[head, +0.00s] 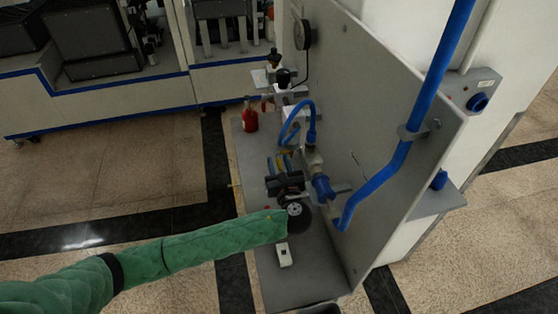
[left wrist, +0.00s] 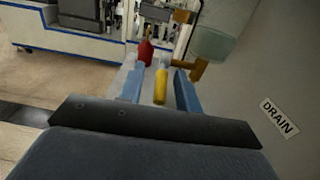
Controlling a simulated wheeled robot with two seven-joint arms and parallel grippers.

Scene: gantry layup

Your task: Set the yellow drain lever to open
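The yellow drain lever (left wrist: 161,86) shows in the left wrist view as a yellow grip, joined to brass-coloured fittings (left wrist: 187,66) beyond it. My left gripper (left wrist: 158,74) is open, with one blue finger on each side of the lever. A gap shows between the lever and each finger. In the head view my left gripper (head: 279,160) is at the valve pipework, and the lever (head: 287,151) is only a small patch of yellow, mostly hidden. A white DRAIN label (left wrist: 279,118) is on the panel at right. My right gripper is not in view.
A grey upright panel (head: 385,130) with a blue pipe (head: 395,165) stands close to the right of my gripper. A blue-handled valve (head: 323,188) and a looped blue hose (head: 291,116) are near. A red bottle-like object (head: 250,117) stands behind. Open floor lies at left.

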